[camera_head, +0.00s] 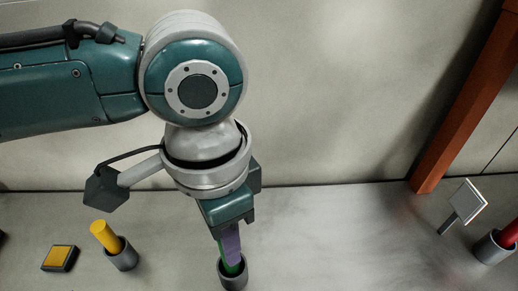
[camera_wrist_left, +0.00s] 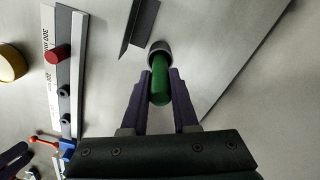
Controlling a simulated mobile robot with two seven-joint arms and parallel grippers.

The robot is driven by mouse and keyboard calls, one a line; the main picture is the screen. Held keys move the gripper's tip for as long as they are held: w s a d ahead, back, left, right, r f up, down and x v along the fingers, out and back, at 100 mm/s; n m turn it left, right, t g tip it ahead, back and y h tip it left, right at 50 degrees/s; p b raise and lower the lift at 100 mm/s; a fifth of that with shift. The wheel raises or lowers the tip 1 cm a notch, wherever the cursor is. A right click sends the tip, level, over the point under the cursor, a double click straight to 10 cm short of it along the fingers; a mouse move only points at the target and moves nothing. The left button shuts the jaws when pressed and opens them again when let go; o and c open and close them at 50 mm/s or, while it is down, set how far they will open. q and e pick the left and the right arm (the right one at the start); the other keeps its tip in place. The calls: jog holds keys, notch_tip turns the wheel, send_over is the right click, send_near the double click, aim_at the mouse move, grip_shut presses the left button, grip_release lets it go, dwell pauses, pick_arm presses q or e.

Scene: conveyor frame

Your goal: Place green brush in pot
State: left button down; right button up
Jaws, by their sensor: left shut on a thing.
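My left gripper (camera_head: 229,243) points down in the head view, shut on the green brush (camera_head: 233,266). The brush is mostly hidden by the purple fingers. Its lower part is at the mouth of a grey pot (camera_head: 234,281) near the bottom edge. In the left wrist view, the green brush (camera_wrist_left: 160,84) lies between the two fingers of my left gripper (camera_wrist_left: 160,76). Its far end meets the dark rim of the pot (camera_wrist_left: 159,47). How deep it sits inside is hidden. My right gripper is not clearly seen.
A yellow rod (camera_head: 103,234) stands tilted in a grey holder (camera_head: 122,258) to the left, beside a yellow-topped block (camera_head: 60,257). At right are a red rod in a holder (camera_head: 490,249), a small square plate on a stem (camera_head: 464,201) and an orange post (camera_head: 468,95).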

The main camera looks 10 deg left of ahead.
pick_arm(q)
jog(key=shift+f, duration=0.55)
jog(key=shift+f, duration=0.1)
jog(key=c, duration=0.7)
grip_release()
notch_tip(320, 180, up, 12)
jog(key=shift+r+p, duration=0.1)
jog(key=shift+p, duration=0.95)
jog(key=s+d+f+n+t+h, duration=0.1)
jog(key=s+d+f+t+h, duration=0.15)
jog(key=s+d+h, duration=0.2)
jog(key=s+a+f+n+y, duration=0.1)
jog(key=s+a+n, duration=0.1)
jog(key=a, duration=0.2)
jog(key=s+a+f+n+y, duration=0.1)
jog(key=s+a+n+y, duration=0.1)
jog(key=a, duration=0.3)
jog(key=s+a+f+n+t+y, duration=0.1)
jog(key=s+a+n, duration=0.1)
jog(key=s+a, duration=0.1)
jog(key=shift+s+a+f, duration=0.15)
jog(key=shift+a, duration=0.3)
jog(key=shift+s+a+f, duration=0.15)
jog(key=shift+a, duration=0.3)
